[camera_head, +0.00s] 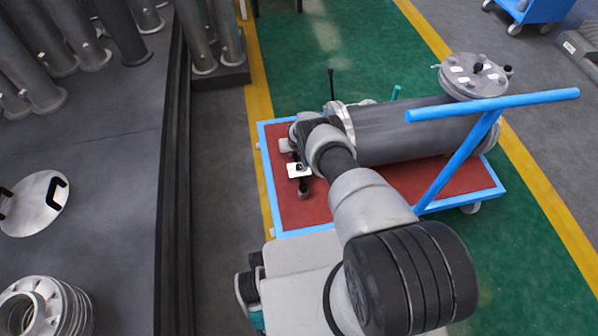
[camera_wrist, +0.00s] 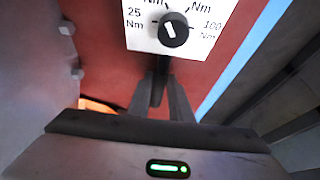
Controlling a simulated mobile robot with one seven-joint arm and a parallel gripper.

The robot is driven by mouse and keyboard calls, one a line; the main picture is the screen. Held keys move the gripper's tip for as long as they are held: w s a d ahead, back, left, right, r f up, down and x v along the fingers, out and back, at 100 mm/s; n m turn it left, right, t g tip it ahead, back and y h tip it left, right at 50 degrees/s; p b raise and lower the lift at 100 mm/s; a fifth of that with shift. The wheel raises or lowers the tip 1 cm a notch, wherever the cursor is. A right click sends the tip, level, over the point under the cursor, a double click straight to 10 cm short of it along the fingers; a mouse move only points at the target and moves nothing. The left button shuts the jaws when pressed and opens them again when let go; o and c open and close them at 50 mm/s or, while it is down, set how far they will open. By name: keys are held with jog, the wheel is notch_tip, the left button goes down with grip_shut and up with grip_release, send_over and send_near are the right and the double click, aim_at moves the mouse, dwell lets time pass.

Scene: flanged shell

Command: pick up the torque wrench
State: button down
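A white dial plate (camera_wrist: 143,38) marked in Nm, with a black knob (camera_wrist: 174,29), shows at the top of the wrist view. In the head view the plate (camera_head: 292,171) appears small over the red cart bed, with a dark round-ended piece (camera_head: 304,190) below it. I take these as parts of the torque wrench, but its whole shape is hidden. My gripper (camera_wrist: 162,88) points toward the plate from its near edge. Its fingers are close together, with a dark, shaft-like part between or just beyond them. I cannot tell whether they touch it.
The red-bedded cart (camera_head: 290,208) has a blue frame and a tall blue handle (camera_head: 457,163). A grey flanged shell (camera_head: 400,128) lies on it, beside my arm. A thin black rod (camera_head: 331,84) stands near its flange. A dark table (camera_head: 105,165) with metal parts is at left.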

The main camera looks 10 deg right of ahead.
notch_tip(320, 180, up, 10)
jog(key=p, duration=0.5)
dwell(0.3)
